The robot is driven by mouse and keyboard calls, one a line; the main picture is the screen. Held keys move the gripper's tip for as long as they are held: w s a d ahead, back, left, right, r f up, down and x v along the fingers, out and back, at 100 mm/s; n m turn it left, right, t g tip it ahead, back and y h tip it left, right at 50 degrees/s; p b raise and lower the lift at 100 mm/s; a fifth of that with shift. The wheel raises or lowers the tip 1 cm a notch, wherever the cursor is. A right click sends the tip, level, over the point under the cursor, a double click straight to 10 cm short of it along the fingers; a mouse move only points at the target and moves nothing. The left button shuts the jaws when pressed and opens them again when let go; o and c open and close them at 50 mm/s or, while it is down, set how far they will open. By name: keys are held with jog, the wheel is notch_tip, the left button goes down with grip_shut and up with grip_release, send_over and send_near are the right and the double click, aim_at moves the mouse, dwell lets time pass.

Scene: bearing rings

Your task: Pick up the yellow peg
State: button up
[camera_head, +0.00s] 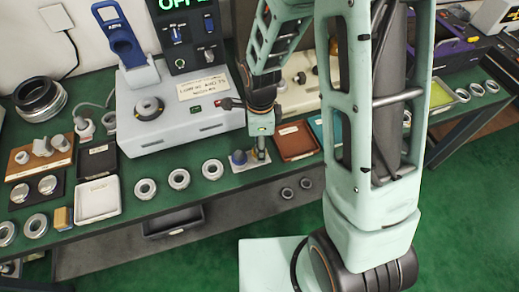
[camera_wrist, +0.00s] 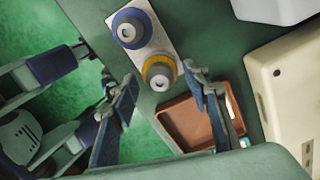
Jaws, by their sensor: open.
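In the wrist view, the yellow peg (camera_wrist: 159,71) has a grey top with a central hole and stands on a pale plate (camera_wrist: 153,47). Beside it on the same plate is a blue peg (camera_wrist: 129,27), which also shows in the head view (camera_head: 238,157). My gripper (camera_wrist: 160,80) is open, with its two fingertips on either side of the yellow peg. I cannot tell whether they touch it. In the head view my gripper (camera_head: 262,152) is low over the plate and hides the yellow peg.
A brown tray (camera_head: 296,141) lies just right of the plate. A grey machine (camera_head: 170,118) stands behind and left. Several bearing rings (camera_head: 179,179) lie along the front of the green bench. A cream box (camera_wrist: 287,82) is close by in the wrist view.

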jog(key=shift+c, duration=0.5)
grip_shut()
jog(key=shift+r, duration=0.1)
